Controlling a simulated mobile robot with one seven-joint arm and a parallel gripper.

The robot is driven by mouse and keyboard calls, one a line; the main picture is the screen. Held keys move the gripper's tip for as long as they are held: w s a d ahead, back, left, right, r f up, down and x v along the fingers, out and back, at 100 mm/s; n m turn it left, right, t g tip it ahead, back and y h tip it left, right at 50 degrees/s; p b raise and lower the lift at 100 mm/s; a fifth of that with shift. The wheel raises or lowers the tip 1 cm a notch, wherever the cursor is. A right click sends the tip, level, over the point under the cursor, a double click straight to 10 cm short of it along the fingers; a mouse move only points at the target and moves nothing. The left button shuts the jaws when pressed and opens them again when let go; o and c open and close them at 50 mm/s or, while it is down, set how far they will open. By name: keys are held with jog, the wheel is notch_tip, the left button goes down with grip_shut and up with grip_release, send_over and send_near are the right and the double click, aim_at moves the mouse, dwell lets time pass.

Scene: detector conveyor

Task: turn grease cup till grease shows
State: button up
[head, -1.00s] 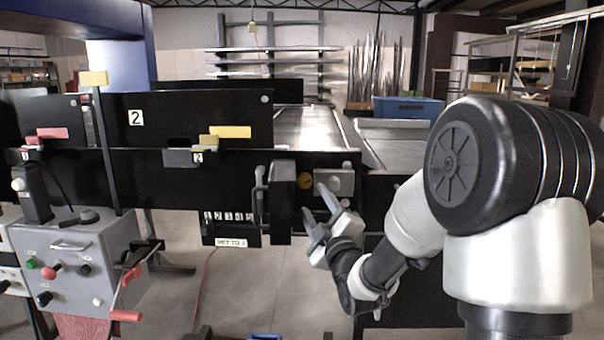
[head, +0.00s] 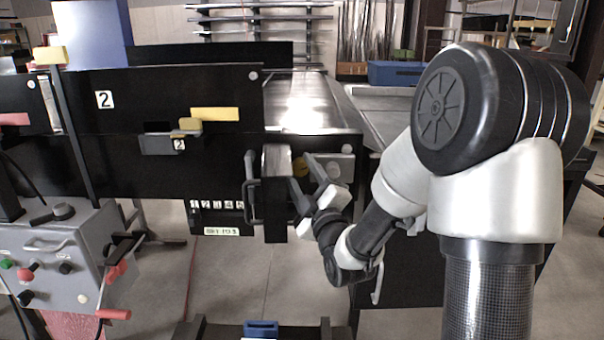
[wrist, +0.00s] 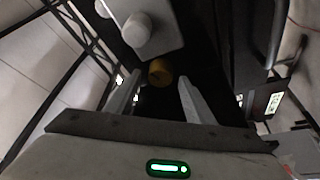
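A round brass-yellow cup (head: 300,170), which I take to be the grease cup, sits on the dark end of the conveyor frame, beside a grey block. In the wrist view the cup (wrist: 160,72) shows just beyond and between my fingertips. My gripper (head: 302,175) reaches in from the right with its fingers spread around the cup's line. In the wrist view my gripper (wrist: 161,80) is open, with dark space between the fingers. I cannot tell whether a finger touches the cup. No grease is visible.
A grey plate with a round knob (wrist: 137,30) is close above the cup. A dark upright box (head: 276,190) and a handle (head: 250,180) stand left of it. A numbered strip (head: 217,206) hangs below. A grey control box (head: 62,255) stands at lower left.

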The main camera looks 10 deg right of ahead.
jog(key=c, duration=1)
jog(key=shift+f+b, duration=0.25)
jog(key=shift+b, duration=0.4)
jog(key=shift+c, duration=0.2)
jog(key=shift+m+b, duration=0.5)
jog(key=shift+b, duration=0.1)
jog(key=shift+r+m+h+b, duration=0.2)
jog(key=shift+m+h+b, duration=0.1)
jog(key=shift+m, duration=0.1)
jog(key=shift+r, duration=0.1)
jog(key=o, duration=1)
jog(key=shift+o, duration=0.2)
